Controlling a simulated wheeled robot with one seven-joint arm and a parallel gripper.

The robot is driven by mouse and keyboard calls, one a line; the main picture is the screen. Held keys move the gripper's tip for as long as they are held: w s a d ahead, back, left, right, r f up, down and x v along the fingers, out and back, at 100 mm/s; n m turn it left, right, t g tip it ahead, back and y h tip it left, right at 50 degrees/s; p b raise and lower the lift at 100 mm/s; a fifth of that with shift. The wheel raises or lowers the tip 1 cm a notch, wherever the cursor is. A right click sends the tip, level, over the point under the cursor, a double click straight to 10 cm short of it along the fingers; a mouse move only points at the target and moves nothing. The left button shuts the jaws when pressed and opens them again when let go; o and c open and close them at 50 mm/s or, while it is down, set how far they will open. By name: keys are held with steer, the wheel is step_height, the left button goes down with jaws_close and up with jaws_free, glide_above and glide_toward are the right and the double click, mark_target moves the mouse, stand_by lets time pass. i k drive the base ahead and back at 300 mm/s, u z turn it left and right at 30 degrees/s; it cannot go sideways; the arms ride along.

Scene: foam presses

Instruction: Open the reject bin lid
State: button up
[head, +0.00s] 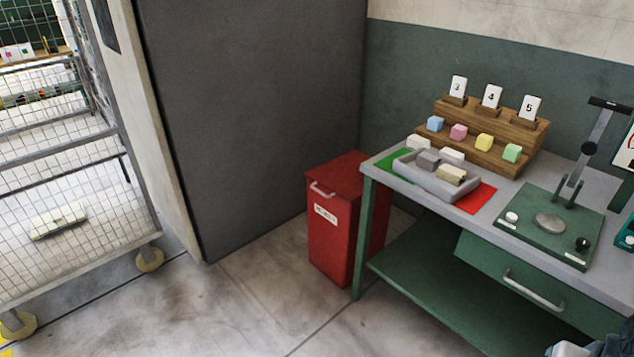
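The reject bin (329,242) is a tall red box on the floor, just left of the green workbench. Its red lid (347,172) lies flat on top and looks closed. A light handle (322,190) sits at the lid's front edge. A white label, too small to read surely, is on the front face below it. The bench leg hides part of the bin's right side. My gripper's fingers do not show; only a partial pale and dark shape, perhaps part of my arm, enters at the bottom right corner.
The workbench (398,170) carries a grey tray (434,182) of blocks, a wooden stepped rack (500,135) with numbered cards and a green press (545,228). A wire cage trolley (75,150) stands at left. Floor before the bin is clear.

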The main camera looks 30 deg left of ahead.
mark_target(341, 176)
steer(key=u, duration=1.25)
steer(key=i, duration=1.6)
steer(key=u, duration=0.35)
steer(key=i, duration=0.95)
steer(key=u, duration=0.25)
